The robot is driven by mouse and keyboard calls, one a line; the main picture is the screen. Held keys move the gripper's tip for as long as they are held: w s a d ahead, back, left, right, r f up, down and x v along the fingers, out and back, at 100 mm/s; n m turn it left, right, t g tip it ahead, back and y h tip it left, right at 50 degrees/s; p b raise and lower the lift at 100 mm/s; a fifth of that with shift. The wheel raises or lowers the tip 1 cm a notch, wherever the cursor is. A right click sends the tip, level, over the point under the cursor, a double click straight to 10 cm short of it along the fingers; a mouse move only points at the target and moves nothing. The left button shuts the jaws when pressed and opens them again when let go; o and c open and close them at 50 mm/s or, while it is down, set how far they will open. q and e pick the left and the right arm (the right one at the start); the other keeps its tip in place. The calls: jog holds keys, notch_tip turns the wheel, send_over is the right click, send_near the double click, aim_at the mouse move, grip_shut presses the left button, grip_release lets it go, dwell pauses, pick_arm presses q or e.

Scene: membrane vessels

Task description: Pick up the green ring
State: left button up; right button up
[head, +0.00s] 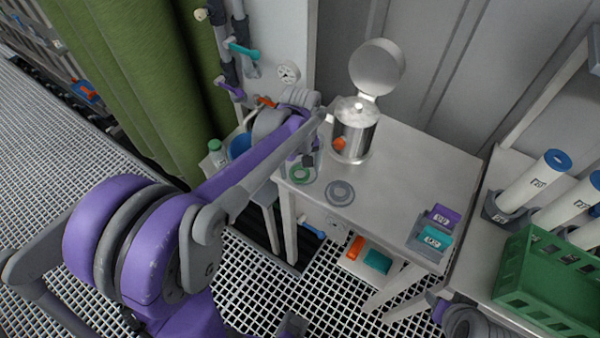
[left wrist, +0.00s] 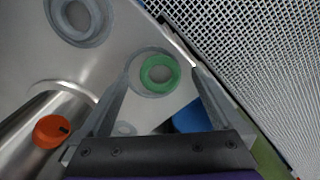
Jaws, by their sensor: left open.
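The green ring (head: 299,181) lies near the left corner of the small metal table, seated on a round grey piece. It also shows in the left wrist view (left wrist: 146,75), flat and seen from above. My left gripper (head: 309,158) is over that corner of the table, beside the steel vessel. In the left wrist view its open fingers (left wrist: 161,72) frame the green ring, one on each side. Nothing is held. I cannot tell the exact height of the fingertips above the ring.
A steel vessel (head: 358,127) with a raised lid and orange knob (left wrist: 52,131) stands close by. A grey ring (head: 340,183) lies right of the green one. A blue container (head: 240,146) is left of the table. A green crate (head: 508,268) stands farther right. The tabletop's right half is mostly clear.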

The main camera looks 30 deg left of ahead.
pick_arm(q)
jog(key=shift+f, duration=0.65)
jog(key=c, duration=1.4)
notch_tip(320, 180, up, 10)
jog(key=shift+r+p, duration=0.1)
jog(key=shift+p, duration=0.25)
